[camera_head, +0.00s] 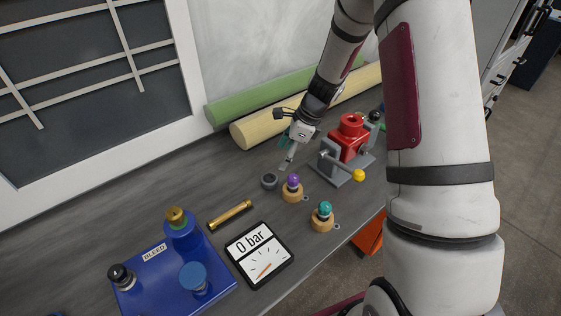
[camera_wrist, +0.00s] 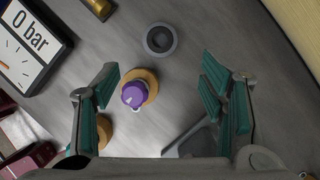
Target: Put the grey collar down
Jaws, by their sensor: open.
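The grey collar (camera_head: 269,181) is a small dark grey ring lying on the grey table, just left of the purple-knobbed piece. In the wrist view the collar (camera_wrist: 160,39) lies flat beyond the fingertips, apart from them, with its hole facing up. My gripper (camera_head: 288,162) is above the table, a little right of and behind the collar. In the wrist view my gripper (camera_wrist: 158,88) has its teal-padded fingers spread wide with nothing held between them. The purple knob (camera_wrist: 134,94) on its wooden base shows below, between the fingers.
A red-and-grey fixture (camera_head: 350,138) stands right of my gripper. A teal-topped wooden piece (camera_head: 323,217), a brass rod (camera_head: 230,215), a gauge reading 0 bar (camera_head: 259,254) and a blue bleed block (camera_head: 170,280) stand nearby. Green and yellow rolls (camera_head: 260,97) lie along the wall.

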